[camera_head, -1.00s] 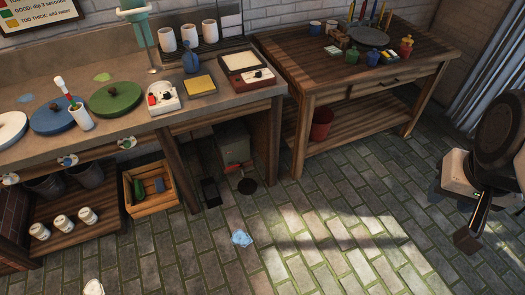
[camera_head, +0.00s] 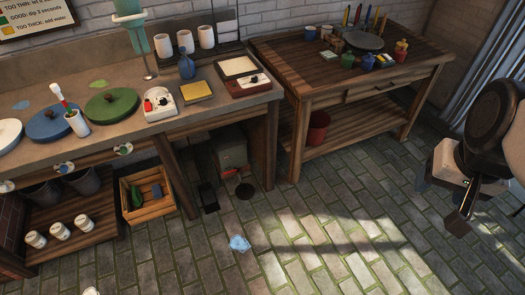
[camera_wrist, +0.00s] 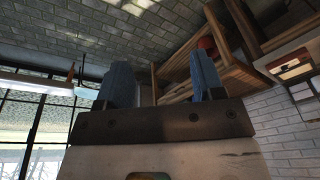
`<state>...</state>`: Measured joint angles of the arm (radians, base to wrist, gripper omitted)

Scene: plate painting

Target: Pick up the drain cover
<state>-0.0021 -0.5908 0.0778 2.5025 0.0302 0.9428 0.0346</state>
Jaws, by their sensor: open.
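A dark round disc (camera_head: 245,191) lies flat on the brick floor in the head view, just in front of the grey box under the bench. It looks like the drain cover, but I cannot tell whether it is a cover or an open hole. My gripper shows in the wrist view (camera_wrist: 162,70), with its two blue fingers spread apart and nothing between them. In the head view my arm is at the right edge, well to the right of the disc and apart from it. The disc is not recognisable in the wrist view.
The grey box (camera_head: 231,152) and a bench leg stand close by the disc. A black rectangular piece (camera_head: 209,197) lies left of it. A wooden crate (camera_head: 144,190) stands further left. The floor to the right is clear.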

